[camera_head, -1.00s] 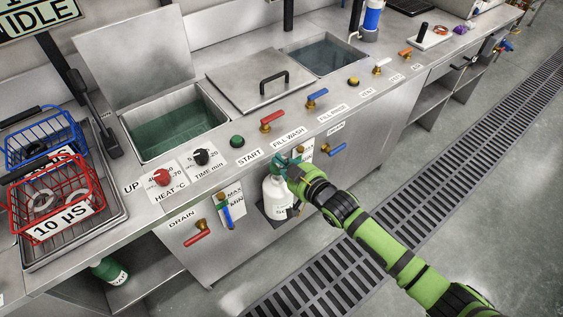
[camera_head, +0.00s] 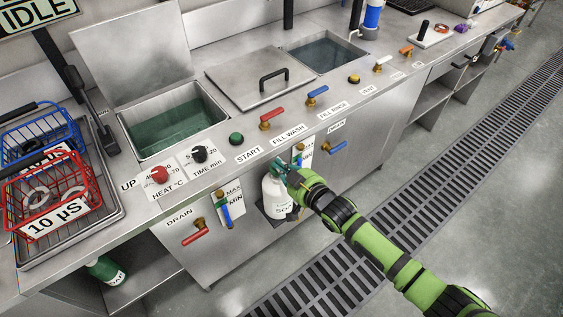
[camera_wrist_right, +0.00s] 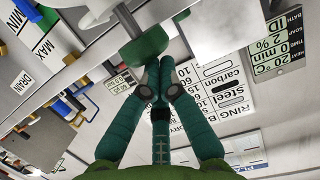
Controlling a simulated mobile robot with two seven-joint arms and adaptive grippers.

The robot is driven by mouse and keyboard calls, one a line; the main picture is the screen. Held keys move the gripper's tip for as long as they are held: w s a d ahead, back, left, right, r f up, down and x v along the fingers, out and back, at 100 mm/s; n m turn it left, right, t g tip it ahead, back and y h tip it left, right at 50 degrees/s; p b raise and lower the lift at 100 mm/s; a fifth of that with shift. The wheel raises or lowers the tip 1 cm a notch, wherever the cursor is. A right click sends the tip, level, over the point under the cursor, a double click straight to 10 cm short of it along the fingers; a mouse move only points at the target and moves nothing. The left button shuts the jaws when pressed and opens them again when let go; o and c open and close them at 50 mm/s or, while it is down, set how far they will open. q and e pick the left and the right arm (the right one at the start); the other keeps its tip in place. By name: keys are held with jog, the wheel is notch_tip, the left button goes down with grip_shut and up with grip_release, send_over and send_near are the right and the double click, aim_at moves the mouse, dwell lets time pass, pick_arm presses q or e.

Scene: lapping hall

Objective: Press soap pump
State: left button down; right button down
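A white soap bottle (camera_head: 276,197) with a partly hidden label hangs on the front of the steel wash bench, below the FILL WASH label. My right gripper (camera_head: 281,168) is at the top of the bottle and hides most of its pump in the head view. In the right wrist view, the green rounded pump head (camera_wrist_right: 144,47) sits on a grey stem. The right gripper's teal fingers (camera_wrist_right: 158,70) are brought together, with their tips right at the pump head's edge. Whether they touch it is hard to tell. They hold nothing visible. My left gripper is out of view.
A red drain lever (camera_head: 195,236) and a blue-handled valve (camera_head: 226,214) stick out left of the bottle. Another blue lever (camera_head: 334,148) is to its right. The green START button (camera_head: 236,139) is on the bench top above. The floor in front is clear, with a grating (camera_head: 340,262).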

jog(key=shift+s+f, duration=0.1)
jog(key=shift+f, duration=0.15)
jog(key=r+p, duration=0.4)
jog(key=r, duration=0.1)
jog(key=shift+w+r+p, duration=0.1)
jog(key=shift+w+p, duration=0.1)
jog(key=shift+p, duration=0.1)
jog(key=b+v, duration=0.1)
jog(key=v, duration=0.9)
jog(key=shift+f+b, duration=0.4)
jog(key=shift+s+f, duration=0.1)
